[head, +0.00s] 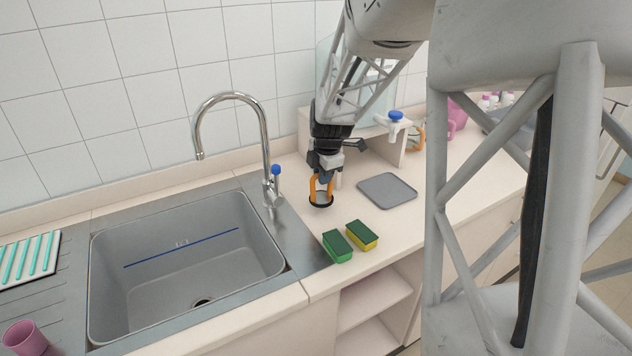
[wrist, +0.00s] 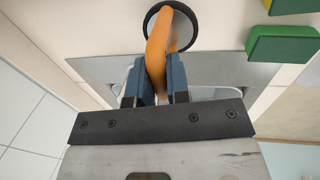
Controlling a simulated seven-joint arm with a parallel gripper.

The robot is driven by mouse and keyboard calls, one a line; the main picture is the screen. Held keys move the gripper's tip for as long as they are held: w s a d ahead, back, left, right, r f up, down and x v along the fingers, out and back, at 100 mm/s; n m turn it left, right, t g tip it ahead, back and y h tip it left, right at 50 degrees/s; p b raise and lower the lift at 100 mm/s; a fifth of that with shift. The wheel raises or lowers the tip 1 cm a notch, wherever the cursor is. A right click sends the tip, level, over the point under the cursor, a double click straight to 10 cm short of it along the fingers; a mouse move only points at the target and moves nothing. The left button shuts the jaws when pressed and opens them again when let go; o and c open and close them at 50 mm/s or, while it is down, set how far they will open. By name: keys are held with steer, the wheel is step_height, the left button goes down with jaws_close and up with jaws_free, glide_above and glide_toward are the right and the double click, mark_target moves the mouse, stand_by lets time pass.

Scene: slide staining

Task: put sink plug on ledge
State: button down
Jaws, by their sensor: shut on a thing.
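The sink plug, a round black-rimmed disc with an orange handle, hangs in my gripper (head: 322,172) above the counter right of the tap. In the wrist view, my gripper (wrist: 160,85) has its blue-grey fingers shut on the orange handle of the sink plug (wrist: 185,35). The disc is at the far end of the handle; whether it touches the counter is hard to tell. The grey sink (head: 150,270) is at left with an open drain hole. A pale ledge (head: 60,200) runs along the wall behind the sink.
A green sponge (head: 338,246) and a yellow-green sponge (head: 361,236) lie in front of my gripper. A grey mat (head: 387,190) lies to the right. The curved tap (head: 268,150) stands left of my gripper. A pink cup (head: 24,338) stands at the lower left.

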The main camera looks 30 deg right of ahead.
mark_target(323, 197)
stand_by(0.4)
steer(key=shift+f, duration=1.75)
steer(key=c, duration=1.1)
jaws_free()
steer(key=shift+f, duration=0.1)
step_height(323, 197, up, 12)
steer(key=s, duration=0.2)
steer(key=shift+s, duration=0.1)
